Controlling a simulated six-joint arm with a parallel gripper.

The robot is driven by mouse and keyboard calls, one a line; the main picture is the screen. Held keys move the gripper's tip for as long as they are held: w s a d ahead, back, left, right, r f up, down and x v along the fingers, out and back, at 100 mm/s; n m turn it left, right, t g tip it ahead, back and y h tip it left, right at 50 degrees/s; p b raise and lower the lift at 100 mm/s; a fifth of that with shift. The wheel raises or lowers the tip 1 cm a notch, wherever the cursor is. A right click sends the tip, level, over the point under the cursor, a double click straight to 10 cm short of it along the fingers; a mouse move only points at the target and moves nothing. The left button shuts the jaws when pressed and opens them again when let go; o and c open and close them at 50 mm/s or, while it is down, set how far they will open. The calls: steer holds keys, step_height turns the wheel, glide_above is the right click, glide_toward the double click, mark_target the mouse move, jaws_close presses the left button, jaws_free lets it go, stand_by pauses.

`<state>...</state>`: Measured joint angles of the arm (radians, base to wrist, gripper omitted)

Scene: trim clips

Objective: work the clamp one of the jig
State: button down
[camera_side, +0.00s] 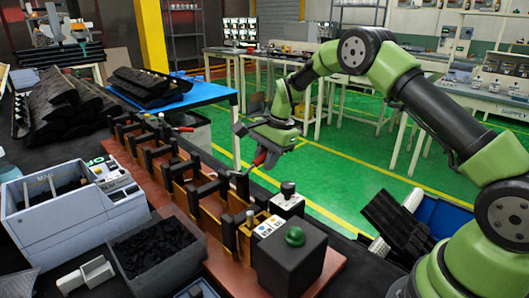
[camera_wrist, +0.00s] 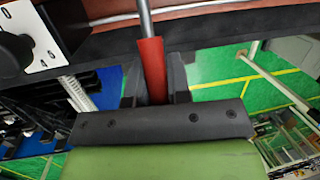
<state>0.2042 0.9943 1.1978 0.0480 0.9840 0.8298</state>
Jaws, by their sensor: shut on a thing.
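The jig is a long reddish-brown board (camera_side: 327,268) with a row of black upright frames and orange-brown strips. My gripper (camera_side: 262,153) is at the jig's far long side, shut on a red clamp handle (camera_side: 258,159). In the wrist view the red handle (camera_wrist: 151,66) sits between the two dark fingers, with its grey metal rod running up out of the picture. A second red handle (camera_side: 184,129) shows farther along the jig, apart from my gripper. I cannot tell from labels which clamp is number one. The held clamp's pressing end is not clear.
A grey bin of black clips (camera_side: 158,247) and a grey case (camera_side: 75,222) lie left. Green floor is open beyond the bench.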

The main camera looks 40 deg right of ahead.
steer(key=shift+a+f+m+y, duration=0.15)
steer(key=shift+f+y, duration=0.7)
steer(key=shift+y, duration=0.45)
steer(key=shift+a+f+m+y, duration=0.1)
steer(key=shift+a+f+y, duration=0.1)
steer(key=shift+f+y, duration=0.9)
steer(key=shift+a+f+m+y, duration=0.15)
steer(key=shift+f+y, duration=0.45)
steer(key=shift+y, duration=0.9)
steer(key=c, duration=1.1)
jaws_free()
steer(key=shift+f, duration=0.1)
steer(key=v, duration=1)
steer(key=shift+s, duration=0.1)
